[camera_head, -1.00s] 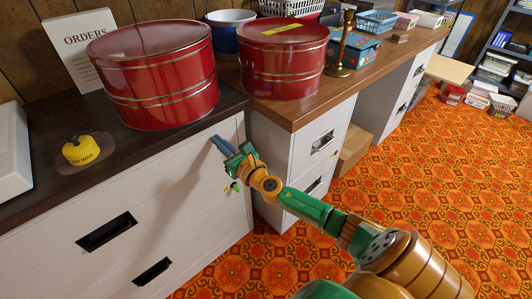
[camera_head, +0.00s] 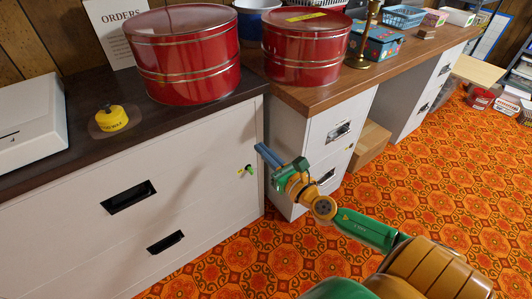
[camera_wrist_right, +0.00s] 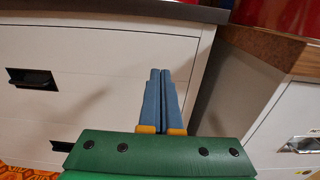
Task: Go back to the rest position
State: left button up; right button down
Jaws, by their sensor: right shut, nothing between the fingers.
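My right gripper (camera_head: 262,150) has blue fingers shut together with nothing between them. In the head view it hangs in front of the right end of the white filing cabinet (camera_head: 190,165), just right of a small key with a green tag (camera_head: 248,169) at the cabinet's front. In the right wrist view the gripper (camera_wrist_right: 160,72) points toward the cabinet front (camera_wrist_right: 110,60) near its right edge. I cannot tell the exact gap to the cabinet. My left gripper is not in view.
Two red tins (camera_head: 185,55) (camera_head: 305,48), a yellow wax tin (camera_head: 110,118) and a brass candlestick (camera_head: 364,35) stand on the tops. A wooden-topped desk (camera_head: 320,95) with white drawers stands at the right. A cardboard box (camera_head: 370,143) sits below. Orange patterned carpet (camera_head: 450,170) is open at the right.

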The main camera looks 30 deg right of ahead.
jog(key=s+d+f+m+g+h, duration=0.1)
jog(key=s+d+f+m+g, duration=0.2)
jog(key=f+m, duration=0.45)
jog(key=s+d+f+m+g+h, duration=0.1)
jog(key=s+f+m+g, duration=0.25)
jog(key=f, duration=0.65)
jog(key=s+d+f+m+g+h, duration=0.1)
jog(key=s+d+f+m+g, duration=0.1)
jog(key=s+f+m, duration=0.5)
jog(key=s+a+f+m+g, duration=0.4)
jog(key=s+f+m, duration=0.3)
jog(key=f, duration=0.4)
jog(key=s+a+f+m+g+y, duration=0.1)
jog(key=s+a+f+m+g, duration=0.1)
jog(key=s+a+f+m, duration=0.3)
jog(key=s+a+f+m+g+y, duration=0.1)
jog(key=s+a+m+g, duration=0.15)
jog(key=s, duration=0.55)
jog(key=s+a+r+p, duration=0.1)
jog(key=r+p, duration=1)
jog(key=s+a+r+m+p, duration=0.1)
jog(key=s+r+p, duration=0.1)
jog(key=r+p, duration=0.8)
jog(key=shift+r+p, duration=0.4)
jog(key=shift+p, duration=0.25)
jog(key=shift+m, duration=0.25)
